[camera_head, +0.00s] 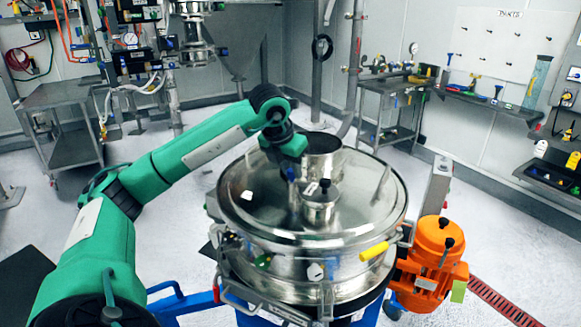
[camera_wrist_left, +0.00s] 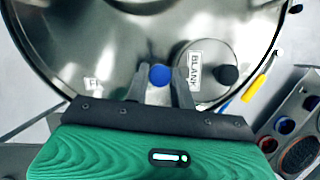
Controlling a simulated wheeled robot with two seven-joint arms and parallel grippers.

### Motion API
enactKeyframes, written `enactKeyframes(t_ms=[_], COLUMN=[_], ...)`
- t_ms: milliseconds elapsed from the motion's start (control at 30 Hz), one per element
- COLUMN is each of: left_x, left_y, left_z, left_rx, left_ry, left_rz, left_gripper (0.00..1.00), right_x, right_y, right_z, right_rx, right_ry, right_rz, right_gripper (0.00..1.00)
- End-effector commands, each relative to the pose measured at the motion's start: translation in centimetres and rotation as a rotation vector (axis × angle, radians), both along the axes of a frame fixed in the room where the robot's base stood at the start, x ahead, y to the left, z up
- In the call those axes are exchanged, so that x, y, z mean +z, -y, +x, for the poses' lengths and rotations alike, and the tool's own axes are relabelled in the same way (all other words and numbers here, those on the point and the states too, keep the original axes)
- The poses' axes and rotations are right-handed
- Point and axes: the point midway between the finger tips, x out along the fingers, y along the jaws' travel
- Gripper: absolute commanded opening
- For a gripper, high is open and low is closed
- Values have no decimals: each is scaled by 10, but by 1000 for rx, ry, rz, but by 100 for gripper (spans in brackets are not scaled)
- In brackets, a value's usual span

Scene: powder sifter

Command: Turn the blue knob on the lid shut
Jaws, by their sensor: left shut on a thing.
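The sifter's round steel lid (camera_head: 262,212) fills the middle of the head view; it also shows in the left wrist view (camera_wrist_left: 115,50). The blue knob (camera_wrist_left: 160,76) is on the lid, beside a round capped port with a "BLANK" label. In the head view the small blue knob (camera_head: 291,174) is just under my left gripper (camera_head: 289,165). In the left wrist view my left gripper (camera_wrist_left: 160,88) has one finger on each side of the knob and is shut on it. My right gripper is not in view.
The capped port (camera_head: 319,205) with a black knob stands close right of the blue knob. A wider open steel cylinder (camera_head: 322,158) rises behind. A yellow handle (camera_head: 374,251) and an orange motor (camera_head: 436,255) are at the right. Steel carts stand farther back.

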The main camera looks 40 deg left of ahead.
Motion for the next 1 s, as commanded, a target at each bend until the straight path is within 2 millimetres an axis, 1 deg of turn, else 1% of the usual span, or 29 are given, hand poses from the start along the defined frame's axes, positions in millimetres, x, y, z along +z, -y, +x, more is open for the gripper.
enactKeyframes(t_ms=[300, 333, 433, 767, 867, 967, 1000], left_x=[0, 0, 0, 2, 10, 24, 32], left_y=[0, 0, 0, 0, 0, 1, 1], left_z=[0, 0, 0, 0, -3, -10, -12], left_rx=[2, 2, 1, 1, 1, 0, 1], left_ry=[0, 1, 0, 1, 2, 4, 5], left_rz=[0, 0, 1, 0, 1, 1, 0], left_gripper=[1, 26, 46, 46, 46, 46, 46], right_x=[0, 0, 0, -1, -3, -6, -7], right_y=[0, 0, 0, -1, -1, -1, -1], right_z=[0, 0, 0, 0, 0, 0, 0], right_rx=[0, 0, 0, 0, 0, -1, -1], right_ry=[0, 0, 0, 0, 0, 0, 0], right_rz=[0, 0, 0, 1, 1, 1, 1], right_gripper=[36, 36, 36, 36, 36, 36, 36])
